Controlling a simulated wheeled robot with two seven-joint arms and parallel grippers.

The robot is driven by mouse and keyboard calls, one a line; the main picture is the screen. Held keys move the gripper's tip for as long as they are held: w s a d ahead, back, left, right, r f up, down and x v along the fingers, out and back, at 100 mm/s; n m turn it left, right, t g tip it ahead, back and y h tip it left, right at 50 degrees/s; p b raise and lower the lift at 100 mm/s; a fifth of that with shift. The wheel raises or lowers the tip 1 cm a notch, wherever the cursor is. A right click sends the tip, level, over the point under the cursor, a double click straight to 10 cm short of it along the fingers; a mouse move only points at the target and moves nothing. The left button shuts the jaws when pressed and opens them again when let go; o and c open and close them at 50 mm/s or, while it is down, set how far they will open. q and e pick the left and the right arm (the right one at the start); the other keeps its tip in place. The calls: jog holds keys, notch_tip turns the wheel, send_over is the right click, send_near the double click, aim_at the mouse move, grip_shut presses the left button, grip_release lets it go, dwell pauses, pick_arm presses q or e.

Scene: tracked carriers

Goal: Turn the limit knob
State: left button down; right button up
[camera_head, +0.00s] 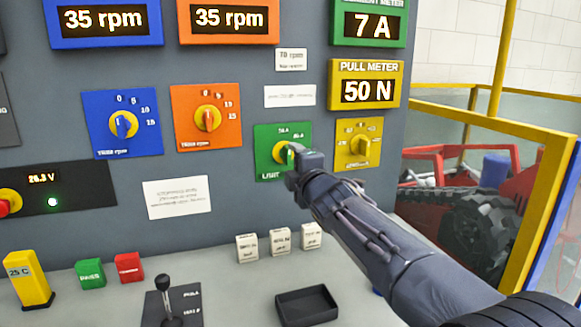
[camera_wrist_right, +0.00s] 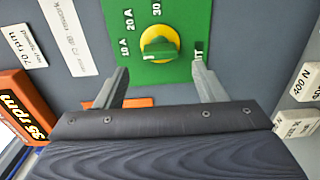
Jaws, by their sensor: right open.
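The limit knob (camera_head: 281,151) is green on a yellow ring, mounted on a green plate (camera_head: 268,169) low on the upright grey panel. In the right wrist view the limit knob (camera_wrist_right: 158,49) has a pale mark at its left end, on the side of the 10 A label. My right gripper (camera_head: 293,160) is in front of the plate and partly covers the knob. In the wrist view the right gripper (camera_wrist_right: 160,68) is open, with one finger to each side of the knob and nothing between them. Contact cannot be seen. My left gripper is out of view.
A yellow knob plate (camera_head: 357,144) is close on the right, an orange one (camera_head: 207,116) and a blue one (camera_head: 122,122) on the left. A lever (camera_head: 167,293), a black tray (camera_head: 305,306) and small blocks (camera_head: 280,240) stand on the desk below.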

jog(key=v, duration=0.3)
jog(key=shift+b, duration=0.3)
jog(key=shift+d, duration=0.1)
